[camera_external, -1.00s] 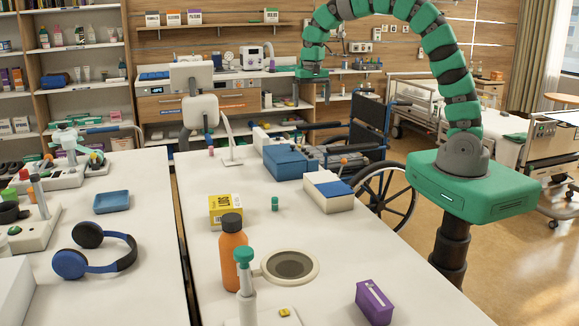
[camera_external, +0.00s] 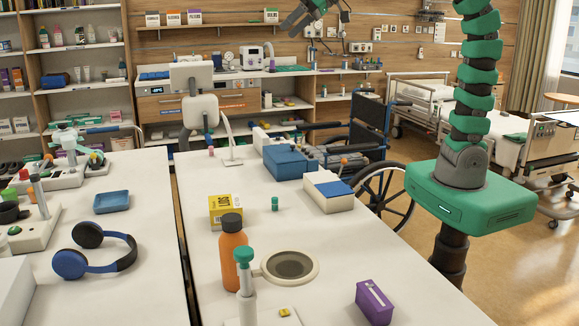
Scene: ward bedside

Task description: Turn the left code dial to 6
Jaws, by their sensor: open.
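No code dial can be clearly made out in this view, and no dial number is readable. The wooden cabinet (camera_external: 205,115) at the back wall has a panel with a small blue display (camera_external: 157,90), too small to read in detail. My gripper (camera_external: 291,27) is at the top edge of the picture, with its dark fingers pointing down and left. It is open and holds nothing that I can see. It appears high above the worktops, in front of the back wall. Most of my arm between it and the base is out of frame.
The white table (camera_external: 350,245) carries an orange bottle (camera_external: 233,255), a yellow box (camera_external: 225,210), a blue box (camera_external: 285,161) and a purple box (camera_external: 374,302). Blue headphones (camera_external: 95,255) lie on the left table. A wheelchair (camera_external: 370,140) stands behind the table.

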